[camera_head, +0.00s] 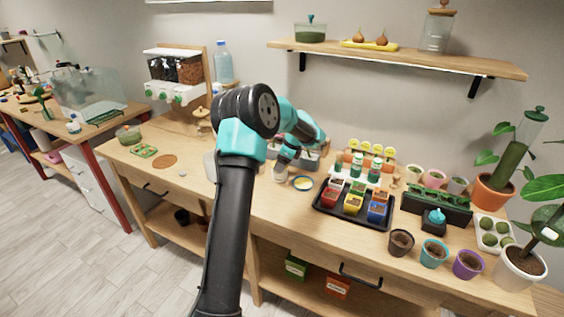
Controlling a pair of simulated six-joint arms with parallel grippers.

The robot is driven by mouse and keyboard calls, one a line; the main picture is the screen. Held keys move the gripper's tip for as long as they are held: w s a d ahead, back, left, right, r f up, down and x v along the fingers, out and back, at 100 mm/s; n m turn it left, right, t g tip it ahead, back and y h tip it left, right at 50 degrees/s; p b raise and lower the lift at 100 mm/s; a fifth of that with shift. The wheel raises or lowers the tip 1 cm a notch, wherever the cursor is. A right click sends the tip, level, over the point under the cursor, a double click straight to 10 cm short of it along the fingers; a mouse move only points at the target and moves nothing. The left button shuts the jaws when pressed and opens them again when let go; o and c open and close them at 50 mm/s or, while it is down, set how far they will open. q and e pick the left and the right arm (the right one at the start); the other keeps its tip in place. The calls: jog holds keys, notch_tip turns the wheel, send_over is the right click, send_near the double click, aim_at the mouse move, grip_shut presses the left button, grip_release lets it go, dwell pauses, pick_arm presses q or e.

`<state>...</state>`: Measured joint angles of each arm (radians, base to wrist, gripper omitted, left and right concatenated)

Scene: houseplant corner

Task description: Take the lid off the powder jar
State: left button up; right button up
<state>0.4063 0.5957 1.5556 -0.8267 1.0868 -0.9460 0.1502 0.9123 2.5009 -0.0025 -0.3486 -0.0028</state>
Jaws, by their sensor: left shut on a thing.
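My left arm reaches up from the bottom and bends over the bench, with the left gripper (282,171) low at the middle, left of the black tray. The gripper is shut on a small pale thing (279,177), which fits the powder jar or its lid. The jaws cover part of it, and it is too small to tell the lid from the body or whether they are apart. My right gripper is not in view.
The black tray (381,222) holds several coloured pots. Bench surface (280,213) is clear in front.

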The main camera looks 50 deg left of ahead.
pick_arm(q)
jog(key=s+d+r, duration=0.1)
jog(key=s+d, duration=0.8)
jog(key=d, duration=0.1)
jog(key=shift+d+r, duration=0.15)
jog(key=shift+s, duration=0.1)
